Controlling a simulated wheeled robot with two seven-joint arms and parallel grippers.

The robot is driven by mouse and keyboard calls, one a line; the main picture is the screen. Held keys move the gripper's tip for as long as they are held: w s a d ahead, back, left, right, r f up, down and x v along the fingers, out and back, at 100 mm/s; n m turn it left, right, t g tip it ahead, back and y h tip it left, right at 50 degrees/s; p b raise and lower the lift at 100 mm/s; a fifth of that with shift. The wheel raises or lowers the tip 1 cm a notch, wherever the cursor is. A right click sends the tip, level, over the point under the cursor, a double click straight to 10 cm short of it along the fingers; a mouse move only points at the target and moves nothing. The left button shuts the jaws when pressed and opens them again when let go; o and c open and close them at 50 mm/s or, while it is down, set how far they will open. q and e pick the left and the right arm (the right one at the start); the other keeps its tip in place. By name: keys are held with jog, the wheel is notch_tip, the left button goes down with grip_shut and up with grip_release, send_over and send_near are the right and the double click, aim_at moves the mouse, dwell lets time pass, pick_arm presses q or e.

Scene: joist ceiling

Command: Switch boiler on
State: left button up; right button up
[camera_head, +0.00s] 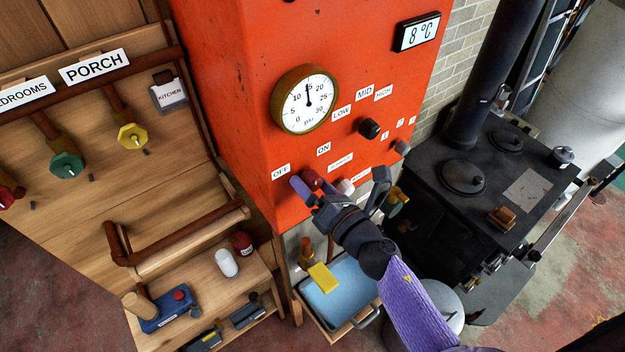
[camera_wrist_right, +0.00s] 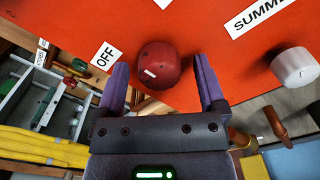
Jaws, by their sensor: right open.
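The boiler (camera_head: 225,60) is a tall orange-red cabinet in the head view. A dark red round knob (camera_head: 311,180) sits low on its front between an OFF label (camera_head: 280,172) and an ON label (camera_head: 323,149). My right gripper (camera_head: 316,190) is open at this knob, partly covering it. In the right wrist view the knob (camera_wrist_right: 158,65) shows between the two purple fingers, with gaps on both sides. A short white mark on it lies on the side nearer the OFF label (camera_wrist_right: 105,56). My left gripper is out of view.
A white knob (camera_head: 345,187) sits just right of the red one, close to my gripper. A black knob (camera_head: 369,128), a pressure gauge (camera_head: 306,99) and an 8 °C display (camera_head: 417,32) are higher up. A black stove (camera_head: 470,185) stands to the right.

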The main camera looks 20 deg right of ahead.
jog(key=shift+w+a, duration=0.1)
jog(key=shift+w, duration=0.15)
grip_shut()
jog(key=shift+m, duration=0.3)
jog(key=m+p, duration=0.1)
jog(key=m, duration=0.3)
jog(key=shift+r, duration=0.1)
jog(key=m+p, duration=0.1)
jog(key=m, duration=0.3)
jog(key=shift+r, duration=0.1)
jog(key=m+p, duration=0.1)
jog(key=m, duration=0.4)
jog(key=shift+m+p, duration=0.75)
jog(key=shift+m, duration=1.55)
